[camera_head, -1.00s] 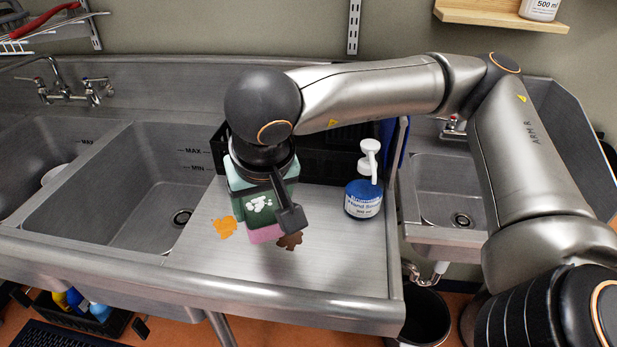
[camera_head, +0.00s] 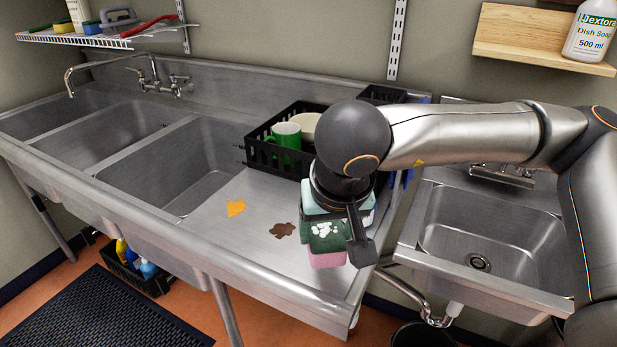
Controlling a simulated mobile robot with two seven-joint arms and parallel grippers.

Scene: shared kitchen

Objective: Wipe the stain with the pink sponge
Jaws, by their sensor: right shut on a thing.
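My right gripper (camera_head: 345,222) points down over the steel drainboard (camera_head: 255,265) and is shut on the pink sponge (camera_head: 328,259). The sponge has a dark green top (camera_head: 326,240) with white spots, and its pink side shows below. A light teal piece (camera_head: 312,197) shows behind it, close to the gripper; I cannot tell whether it is held too. A brown stain (camera_head: 282,229) lies just left of the sponge, apart from it. I cannot tell whether the sponge touches the drainboard. My left gripper is not in view.
A black crate (camera_head: 262,155) with a green mug (camera_head: 284,137) stands at the back of the drainboard. Sink basins (camera_head: 165,165) lie to the left, and a separate sink (camera_head: 490,230) to the right. The drainboard's front left is clear.

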